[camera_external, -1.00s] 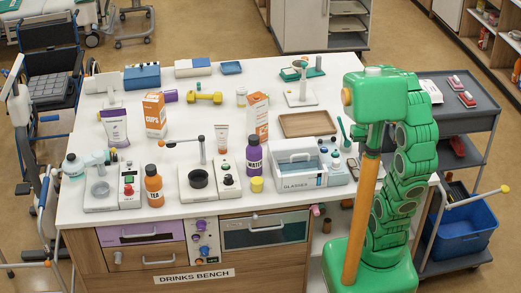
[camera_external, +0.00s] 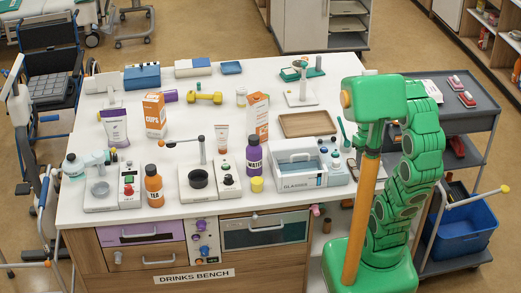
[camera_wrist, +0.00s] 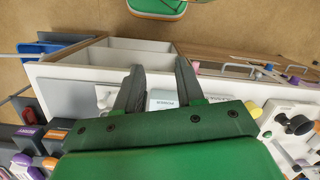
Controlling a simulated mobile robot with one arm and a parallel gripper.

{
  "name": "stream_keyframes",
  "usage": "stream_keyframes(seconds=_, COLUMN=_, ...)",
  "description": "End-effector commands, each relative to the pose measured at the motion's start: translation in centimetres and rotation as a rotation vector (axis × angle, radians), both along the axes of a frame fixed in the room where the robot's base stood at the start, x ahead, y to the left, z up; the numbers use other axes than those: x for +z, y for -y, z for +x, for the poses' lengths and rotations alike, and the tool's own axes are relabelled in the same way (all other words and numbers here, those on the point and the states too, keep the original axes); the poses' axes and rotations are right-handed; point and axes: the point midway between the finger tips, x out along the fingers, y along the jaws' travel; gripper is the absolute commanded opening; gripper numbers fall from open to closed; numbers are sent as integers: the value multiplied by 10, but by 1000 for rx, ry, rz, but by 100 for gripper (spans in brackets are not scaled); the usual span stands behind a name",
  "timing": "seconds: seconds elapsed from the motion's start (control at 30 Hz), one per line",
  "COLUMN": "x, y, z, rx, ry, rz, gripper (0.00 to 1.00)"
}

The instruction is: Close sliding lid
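A white box marked GLASSES (camera_external: 300,184) stands near the front right edge of the bench in the external view. It has a raised handle and a pale blue-grey, partly see-through top area; how far its lid is slid cannot be told. In the wrist view my gripper (camera_wrist: 158,66) is open, its two dark fingers apart with nothing held between them. Beyond and below the fingers lies a small white labelled surface (camera_wrist: 162,100), partly hidden by my gripper; I cannot tell whether it is the GLASSES box. In the external view my gripper is hidden behind my green arm.
The white bench (camera_external: 130,222) is crowded with bottles, boxes and small devices. A brown tray (camera_external: 307,124) lies behind the GLASSES box. A grey trolley (camera_external: 455,90) with a blue bin (camera_external: 470,225) stands at right.

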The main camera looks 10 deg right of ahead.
Motion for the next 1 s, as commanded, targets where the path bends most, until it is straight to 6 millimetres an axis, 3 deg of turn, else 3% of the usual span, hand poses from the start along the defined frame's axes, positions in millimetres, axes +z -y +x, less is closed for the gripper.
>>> stream_keyframes(seconds=0.5, x=9, y=-60, z=112, rx=527, ry=-10, rz=94, gripper=38)
stream_keyframes(seconds=1.0, x=-8, y=-138, z=204, rx=1016, ry=-25, rz=184, gripper=38)
